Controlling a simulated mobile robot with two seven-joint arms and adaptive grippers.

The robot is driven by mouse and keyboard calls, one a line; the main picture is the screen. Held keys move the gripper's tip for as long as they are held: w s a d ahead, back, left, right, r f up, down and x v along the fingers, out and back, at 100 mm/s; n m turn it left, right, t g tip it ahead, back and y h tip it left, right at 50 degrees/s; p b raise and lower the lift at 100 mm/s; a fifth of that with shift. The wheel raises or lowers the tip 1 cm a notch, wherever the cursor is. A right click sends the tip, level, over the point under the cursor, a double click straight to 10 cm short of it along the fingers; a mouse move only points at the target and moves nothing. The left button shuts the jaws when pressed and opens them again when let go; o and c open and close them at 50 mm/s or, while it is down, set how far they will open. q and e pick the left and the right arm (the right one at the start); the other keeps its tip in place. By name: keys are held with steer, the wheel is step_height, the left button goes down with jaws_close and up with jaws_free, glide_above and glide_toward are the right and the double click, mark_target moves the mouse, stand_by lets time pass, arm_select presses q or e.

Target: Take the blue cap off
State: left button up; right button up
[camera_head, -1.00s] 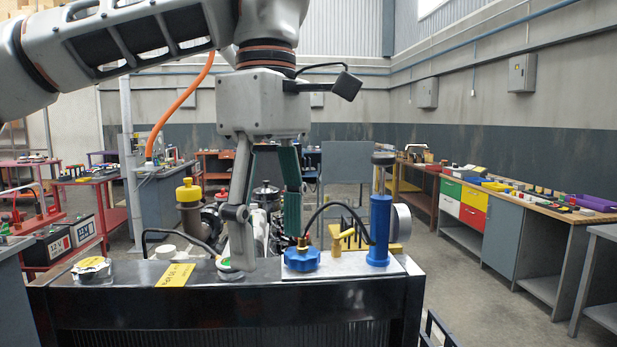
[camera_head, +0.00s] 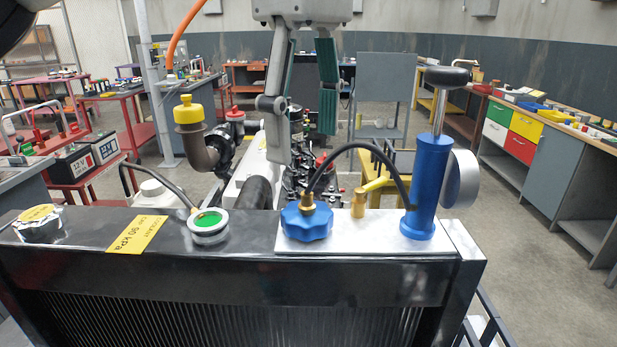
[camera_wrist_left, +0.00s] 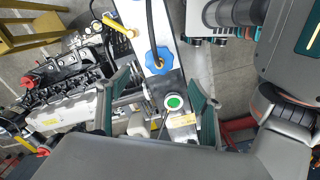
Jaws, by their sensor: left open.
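The blue cap (camera_head: 306,222) is a lobed knob on the light plate on top of the black radiator (camera_head: 130,270). A brass fitting and a black hose come out of its top. It also shows in the left wrist view (camera_wrist_left: 158,61). Left of it, a metal neck with a green disc (camera_head: 208,224) stands on the radiator; it shows between the fingers in the left wrist view (camera_wrist_left: 174,102). My left gripper (camera_head: 303,145) is open and empty, fingers down, above the radiator top and apart from the cap.
A blue hand pump (camera_head: 428,185) with a black handle and a round gauge stands right of the cap. The black hose (camera_head: 375,150) arches over the plate. A silver cap (camera_head: 38,224) and a yellow label (camera_head: 137,234) lie to the left. The engine (camera_head: 265,165) is behind.

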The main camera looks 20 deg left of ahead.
mark_target(307, 193)
arm_select(q)
steer(key=shift+w+f, duration=0.1)
steer(key=shift+f, duration=4.5)
steer(key=shift+f, duration=0.1)
steer(key=c, duration=1.6)
